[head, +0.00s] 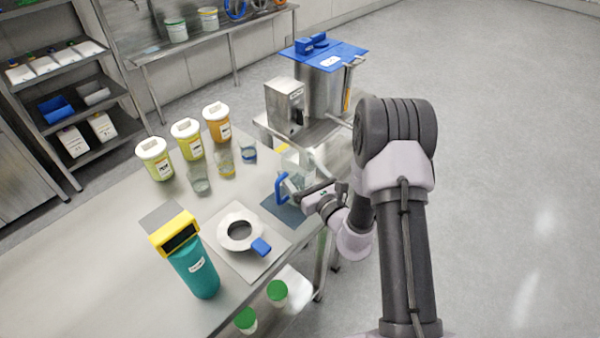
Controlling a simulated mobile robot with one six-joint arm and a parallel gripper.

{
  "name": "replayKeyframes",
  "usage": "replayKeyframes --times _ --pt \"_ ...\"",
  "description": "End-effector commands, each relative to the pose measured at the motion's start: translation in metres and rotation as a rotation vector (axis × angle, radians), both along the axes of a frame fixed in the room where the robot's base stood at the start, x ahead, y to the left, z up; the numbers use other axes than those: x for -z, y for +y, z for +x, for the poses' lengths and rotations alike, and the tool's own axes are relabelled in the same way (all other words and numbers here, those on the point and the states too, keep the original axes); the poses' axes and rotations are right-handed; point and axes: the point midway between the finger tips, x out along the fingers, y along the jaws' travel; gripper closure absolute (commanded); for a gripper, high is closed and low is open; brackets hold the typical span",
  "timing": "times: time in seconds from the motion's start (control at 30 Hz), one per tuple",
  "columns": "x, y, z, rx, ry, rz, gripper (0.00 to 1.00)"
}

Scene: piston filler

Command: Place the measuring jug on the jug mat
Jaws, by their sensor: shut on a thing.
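The measuring jug (280,187) is clear with a blue handle on its left side. It stands upright at or just above the dark blue jug mat (281,212), near the table's right edge. I cannot tell whether its base touches the mat. My gripper (307,195) reaches in from the right and is shut on the jug. The jaws' contact with the jug is small and partly hidden by my wrist.
A steel machine (323,82) stands behind.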

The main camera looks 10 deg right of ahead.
Motion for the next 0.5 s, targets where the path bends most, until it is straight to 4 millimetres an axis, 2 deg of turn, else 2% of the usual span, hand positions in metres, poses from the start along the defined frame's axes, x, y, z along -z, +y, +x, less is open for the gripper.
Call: replayKeyframes --times 0.07,0.1,0.17,0.5 --pt "0.0038 -0.0001 0.0000 0.000 0.000 0.000 0.91" --pt "0.0026 0.0000 0.0000 0.000 0.000 0.000 0.12" --pt "0.0022 0.0000 0.0000 0.000 0.000 0.000 0.00" --pt "-0.0013 -0.0022 -0.0047 0.001 0.001 0.000 0.00"
